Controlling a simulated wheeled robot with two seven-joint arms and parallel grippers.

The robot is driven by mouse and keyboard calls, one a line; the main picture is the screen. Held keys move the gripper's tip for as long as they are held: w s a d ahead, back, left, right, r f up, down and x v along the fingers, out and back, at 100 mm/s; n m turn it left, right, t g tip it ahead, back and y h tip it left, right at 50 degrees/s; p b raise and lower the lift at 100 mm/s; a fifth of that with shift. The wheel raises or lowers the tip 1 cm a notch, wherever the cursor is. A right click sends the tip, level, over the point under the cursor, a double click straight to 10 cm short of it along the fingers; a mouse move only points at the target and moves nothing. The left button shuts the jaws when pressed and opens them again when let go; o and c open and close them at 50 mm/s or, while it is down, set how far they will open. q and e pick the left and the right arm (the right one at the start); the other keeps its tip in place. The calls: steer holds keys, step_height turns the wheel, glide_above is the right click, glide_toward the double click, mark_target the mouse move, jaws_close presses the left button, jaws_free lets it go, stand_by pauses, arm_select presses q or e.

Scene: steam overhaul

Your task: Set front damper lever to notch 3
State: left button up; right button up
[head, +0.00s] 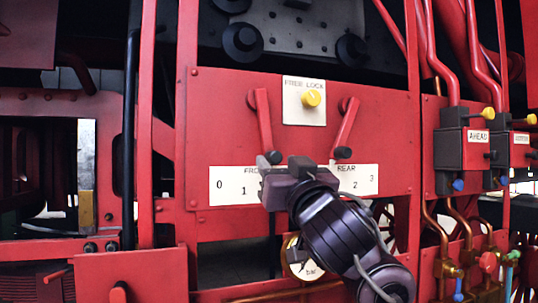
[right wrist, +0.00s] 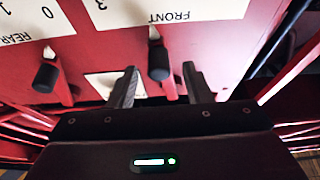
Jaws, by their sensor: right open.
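The front damper lever (head: 264,120) is a red bar hanging from a pivot on the red panel, leaning slightly right toward its black knob (right wrist: 159,62). Its white FRONT scale (head: 233,186) shows 0 and 1 in the head view; my right gripper hides the rest. The right wrist view, upside down, shows a 3 and the knob near the word FRONT. I cannot tell the exact notch. My right gripper (head: 281,162) is open, and in the right wrist view its fingers (right wrist: 160,70) stand either side of the lever's lower end. Contact cannot be told. My left gripper is not in view.
The rear lever (head: 347,125) with its black knob hangs to the right above the REAR scale (head: 361,181). A yellow lock knob (head: 312,98) sits on a white plate between the levers. A gauge (head: 302,262) is below. Valve blocks and copper pipes (head: 459,245) stand right.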

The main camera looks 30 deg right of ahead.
mark_target(270, 151)
steer(key=p+x, duration=0.1)
steer(key=x, duration=0.4)
steer(key=shift+w+d+p, duration=0.2)
steer(key=shift+w+p, duration=0.15)
jaws_close()
